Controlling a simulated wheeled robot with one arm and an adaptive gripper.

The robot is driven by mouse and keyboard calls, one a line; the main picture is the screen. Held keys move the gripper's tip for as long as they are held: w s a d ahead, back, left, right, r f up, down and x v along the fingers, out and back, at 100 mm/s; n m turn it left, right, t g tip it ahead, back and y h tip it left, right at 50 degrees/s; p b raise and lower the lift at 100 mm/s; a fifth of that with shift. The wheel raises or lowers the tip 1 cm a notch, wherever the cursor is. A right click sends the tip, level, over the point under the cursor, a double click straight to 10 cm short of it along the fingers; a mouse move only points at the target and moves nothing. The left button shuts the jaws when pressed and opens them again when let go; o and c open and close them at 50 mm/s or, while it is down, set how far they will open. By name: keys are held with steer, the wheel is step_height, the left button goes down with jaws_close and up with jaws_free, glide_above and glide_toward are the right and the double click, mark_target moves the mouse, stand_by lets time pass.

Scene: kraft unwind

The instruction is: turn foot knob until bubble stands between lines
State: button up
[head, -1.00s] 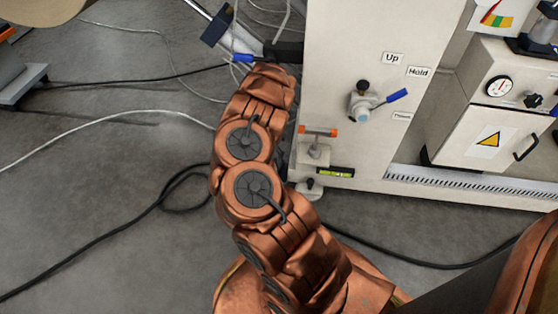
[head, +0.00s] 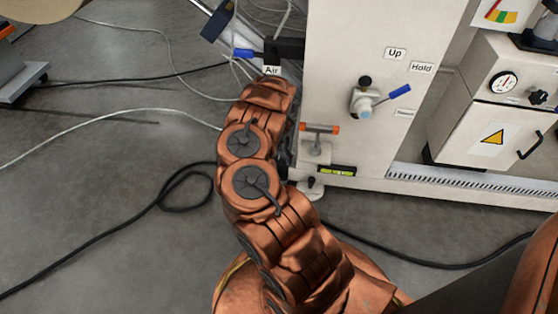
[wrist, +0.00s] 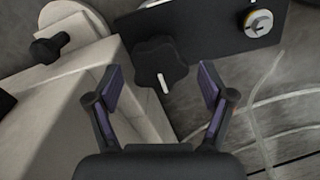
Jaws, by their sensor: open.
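A black lobed knob (wrist: 160,63) with a white mark shows in the wrist view, ahead of and between the two fingers of my gripper (wrist: 160,88). My gripper is open, and I see no contact with the knob. In the head view my gripper is hidden behind my arm at the cabinet's left side. A yellow-green level vial (head: 337,171) sits low on the cabinet front; its bubble and lines are too small to read. Below it, a small black knob (head: 311,182) stands on a pale round foot (head: 314,194).
The pale cabinet (head: 345,90) carries a blue-handled valve (head: 367,102) and an orange-topped clamp (head: 320,129). In the wrist view, another black knob (wrist: 48,48) is at left and a dark plate (wrist: 200,24) lies beyond. Cables (head: 180,185) cross the floor.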

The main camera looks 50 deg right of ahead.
steer(key=shift+c, duration=0.4)
steer(key=c, duration=1.1)
steer(key=shift+n+p, duration=0.55)
steer(key=shift+n, duration=0.15)
steer(key=n, duration=0.3)
steer(key=shift+w+a+n+p, duration=0.1)
steer(key=shift+w+n+p, duration=0.1)
steer(key=shift+n+p, duration=0.15)
steer(key=o, duration=0.9)
steer(key=shift+c, duration=0.2)
steer(key=o, duration=0.3)
steer(key=shift+s, duration=0.1)
